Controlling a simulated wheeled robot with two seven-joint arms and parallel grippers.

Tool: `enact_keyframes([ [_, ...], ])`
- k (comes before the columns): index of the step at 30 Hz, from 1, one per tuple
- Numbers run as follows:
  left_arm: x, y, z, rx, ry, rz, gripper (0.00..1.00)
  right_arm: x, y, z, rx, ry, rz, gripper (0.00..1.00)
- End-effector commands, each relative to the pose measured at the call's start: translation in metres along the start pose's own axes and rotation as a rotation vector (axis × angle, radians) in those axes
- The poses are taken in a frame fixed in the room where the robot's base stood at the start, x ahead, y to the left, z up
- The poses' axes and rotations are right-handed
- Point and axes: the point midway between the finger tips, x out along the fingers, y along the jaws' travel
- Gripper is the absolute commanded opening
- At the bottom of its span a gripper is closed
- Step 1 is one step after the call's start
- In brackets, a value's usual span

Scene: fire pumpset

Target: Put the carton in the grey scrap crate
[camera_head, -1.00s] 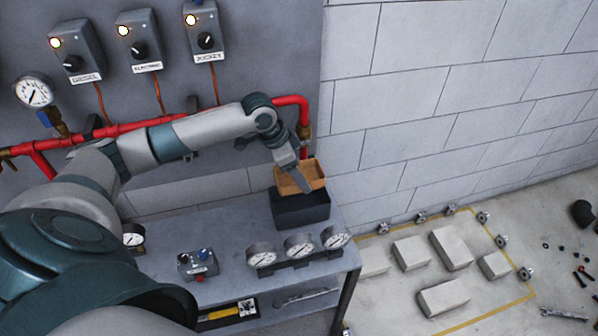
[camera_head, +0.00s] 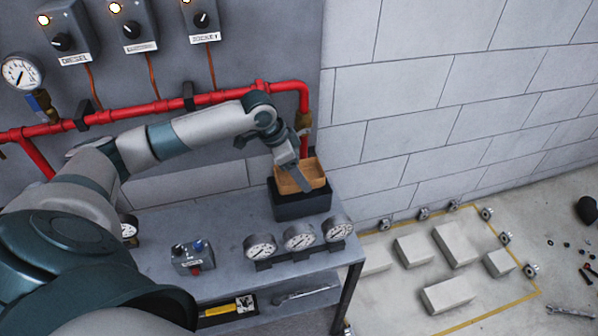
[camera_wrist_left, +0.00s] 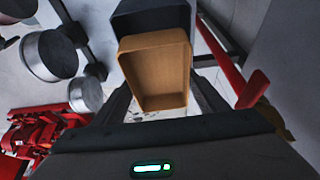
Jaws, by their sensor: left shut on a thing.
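The carton (camera_head: 290,179) is a small orange-brown box with an open top. It is at the right end of the bench, over the dark crate (camera_head: 303,207), and overlaps its top edge in the head view. I cannot tell whether it touches the crate. In the left wrist view the carton (camera_wrist_left: 155,75) sits between my fingers with its open side facing the camera, and a dark box, likely the crate (camera_wrist_left: 150,20), shows behind it. My left gripper (camera_head: 302,180) is shut on the carton. My right gripper is not in view.
The crate stands on a grey bench (camera_head: 225,222) close to a red pipe (camera_head: 303,98) and the block wall. Several gauges (camera_head: 300,238) stand at the bench's front edge, with a small switch box (camera_head: 193,257) to their left. Pale blocks (camera_head: 447,295) lie on the floor at right.

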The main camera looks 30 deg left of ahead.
Motion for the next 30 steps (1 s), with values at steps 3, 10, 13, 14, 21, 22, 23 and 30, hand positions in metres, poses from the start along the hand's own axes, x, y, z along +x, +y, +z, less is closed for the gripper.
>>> enact_keyframes([
  [3,0.005,0.000,0.002,0.000,0.001,0.000,0.37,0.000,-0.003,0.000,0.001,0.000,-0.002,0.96],
  [10,0.013,0.000,0.005,0.000,0.001,0.000,0.37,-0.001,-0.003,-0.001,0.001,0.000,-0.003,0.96],
  [13,0.014,0.000,0.005,-0.001,0.001,0.000,0.37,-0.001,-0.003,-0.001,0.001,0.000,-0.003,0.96],
  [14,0.015,0.000,0.005,0.000,0.001,0.000,0.37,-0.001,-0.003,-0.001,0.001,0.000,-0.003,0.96],
  [21,0.015,0.000,0.005,0.000,0.001,0.000,0.37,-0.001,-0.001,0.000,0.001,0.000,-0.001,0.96],
  [22,0.015,0.000,0.005,0.000,0.001,0.000,0.37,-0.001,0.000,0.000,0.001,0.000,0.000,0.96],
  [23,0.015,0.000,0.005,0.000,0.001,0.000,0.37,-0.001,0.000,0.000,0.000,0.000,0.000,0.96],
  [30,0.015,0.000,0.005,0.000,0.001,0.000,0.85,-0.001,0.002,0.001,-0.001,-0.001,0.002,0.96],
])
